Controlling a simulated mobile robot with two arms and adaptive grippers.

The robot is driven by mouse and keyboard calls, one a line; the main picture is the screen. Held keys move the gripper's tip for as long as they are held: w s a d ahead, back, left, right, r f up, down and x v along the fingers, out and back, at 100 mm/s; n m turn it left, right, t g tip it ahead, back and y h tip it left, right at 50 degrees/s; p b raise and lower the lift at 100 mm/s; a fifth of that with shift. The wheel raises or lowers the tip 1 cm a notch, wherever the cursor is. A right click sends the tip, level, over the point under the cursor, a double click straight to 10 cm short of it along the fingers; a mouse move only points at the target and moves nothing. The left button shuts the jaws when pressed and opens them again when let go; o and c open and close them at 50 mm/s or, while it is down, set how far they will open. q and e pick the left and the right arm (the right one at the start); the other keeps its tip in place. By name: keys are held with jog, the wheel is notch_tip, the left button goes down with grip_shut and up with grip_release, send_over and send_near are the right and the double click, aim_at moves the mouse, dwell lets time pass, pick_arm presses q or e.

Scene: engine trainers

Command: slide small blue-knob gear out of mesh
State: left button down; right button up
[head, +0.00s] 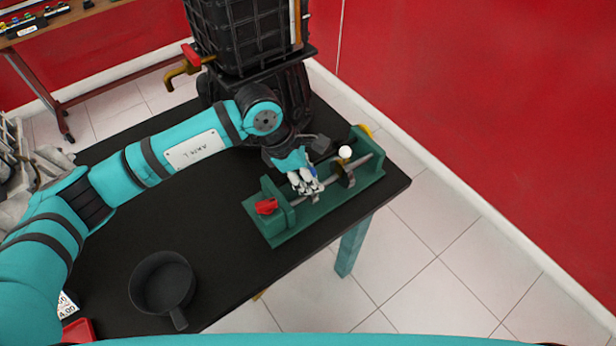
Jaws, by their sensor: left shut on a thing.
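The green gear trainer (290,229) stands at the right edge of the black table, with a metal shaft running lengthwise between its end walls. My left gripper (306,188) reaches down over the middle of the shaft. Its fingers are shut on the small blue-knob gear, which they almost wholly cover, so I cannot tell whether its teeth mesh. A dark gear (346,174) sits on the shaft just right of the fingers, with a white knob (345,152) above it. My right gripper is out of view.
A red knob (266,206) is on the trainer's near end and a yellow part (365,130) at its far end. A black pan (162,284) lies at the front left. The table's middle is clear.

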pick_arm(q)
jog(key=w+d+b, duration=0.2)
jog(key=w+d, duration=0.1)
jog(key=shift+d+f+b, duration=0.1)
jog(key=shift+d+b, duration=0.15)
jog(key=shift+b, duration=0.05)
jog(key=shift+w+r, duration=0.1)
jog(key=shift+r, duration=0.2)
jog(key=c, duration=1.5)
grip_release()
jog(key=o, duration=0.4)
jog(key=shift+w+d+f, duration=0.1)
jog(key=shift+d+f, duration=0.05)
jog(key=shift+f, duration=0.05)
jog(key=shift+r, duration=0.1)
jog(key=v, duration=1.2)
jog(key=shift+s, duration=0.2)
